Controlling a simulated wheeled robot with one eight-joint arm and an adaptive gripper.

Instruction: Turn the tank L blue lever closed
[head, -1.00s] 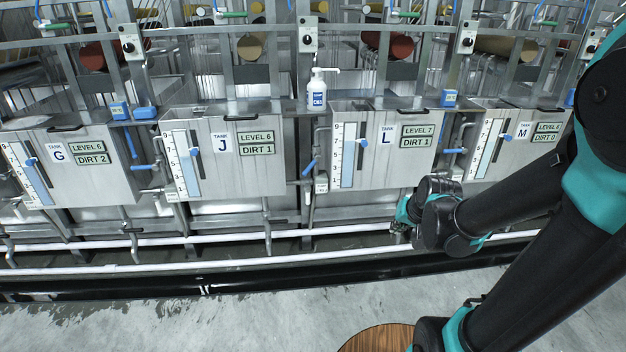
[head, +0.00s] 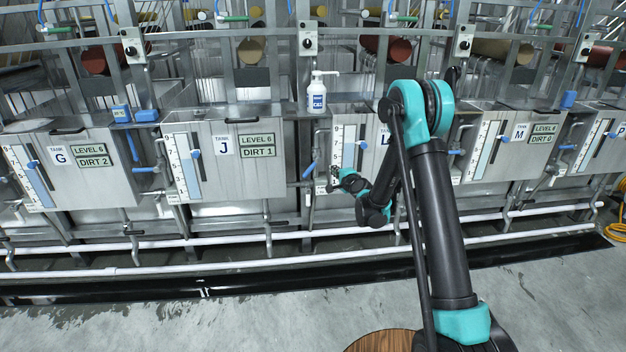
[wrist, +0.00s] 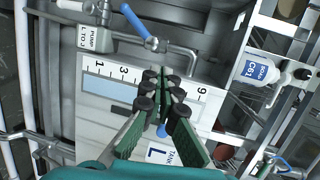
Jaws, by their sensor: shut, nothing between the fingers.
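Tank L (head: 345,130) is the metal tank right of centre in the head view, partly hidden behind my arm. Its blue lever (head: 309,170) slants on the pipe at the tank's left side. In the wrist view the blue lever (wrist: 137,20) is near the top, beside the white pump label (wrist: 97,38). My gripper (wrist: 165,88) is shut and empty in front of the tank's level scale, apart from the lever. In the head view my gripper (head: 340,176) is just right of the lever.
A blue level pointer (wrist: 162,131) sits on the tank front, partly behind the fingers. A white bottle (head: 317,92) stands above, between tanks J and L. Pipes (head: 250,238) run low along the tanks. The wet floor in front is clear.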

